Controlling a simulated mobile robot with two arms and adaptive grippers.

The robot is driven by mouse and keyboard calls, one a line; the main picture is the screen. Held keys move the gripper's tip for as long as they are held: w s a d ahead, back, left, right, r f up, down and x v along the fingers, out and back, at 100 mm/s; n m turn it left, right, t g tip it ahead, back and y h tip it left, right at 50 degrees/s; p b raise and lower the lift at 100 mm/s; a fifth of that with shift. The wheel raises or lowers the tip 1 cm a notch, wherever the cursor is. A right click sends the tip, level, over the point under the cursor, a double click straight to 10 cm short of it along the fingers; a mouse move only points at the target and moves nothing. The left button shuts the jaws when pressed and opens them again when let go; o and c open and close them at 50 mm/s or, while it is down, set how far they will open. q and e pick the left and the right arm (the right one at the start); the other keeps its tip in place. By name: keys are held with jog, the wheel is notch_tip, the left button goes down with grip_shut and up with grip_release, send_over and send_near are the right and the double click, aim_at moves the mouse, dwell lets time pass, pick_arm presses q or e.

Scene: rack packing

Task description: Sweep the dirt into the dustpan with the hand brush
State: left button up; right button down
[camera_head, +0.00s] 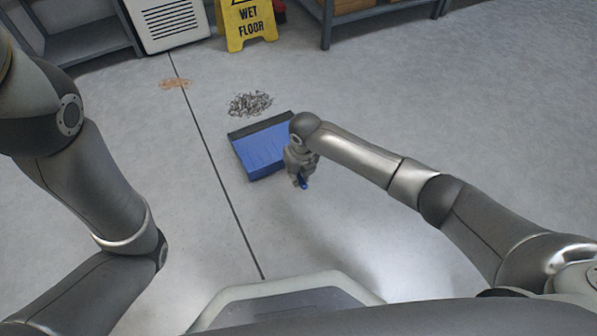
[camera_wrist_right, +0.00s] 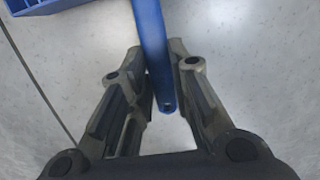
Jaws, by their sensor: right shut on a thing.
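A pile of grey dirt (camera_head: 250,104) lies loose on the floor. The blue dustpan (camera_head: 262,150) lies just in front of it, with its dark-edged side facing the dirt. My right gripper (camera_head: 300,167) is low beside the dustpan's right side. In the right wrist view my right gripper (camera_wrist_right: 157,62) is shut on a blue handle, apparently the hand brush (camera_wrist_right: 151,35); the handle's end (camera_head: 303,183) shows below the gripper in the head view. The brush's bristles are hidden. A corner of the dustpan (camera_wrist_right: 60,8) shows at the wrist view's top left. My left gripper is out of view.
An orange-brown stain or debris patch (camera_head: 176,83) lies behind and left of the dirt. A yellow wet floor sign (camera_head: 247,22), a white vented unit (camera_head: 168,24) and grey shelving (camera_head: 327,25) stand at the back. The floor to the right is clear.

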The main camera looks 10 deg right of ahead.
jog(key=shift+f, duration=0.35)
jog(key=c, duration=1.3)
grip_release()
jog(key=shift+o, duration=0.2)
jog(key=shift+r, duration=0.1)
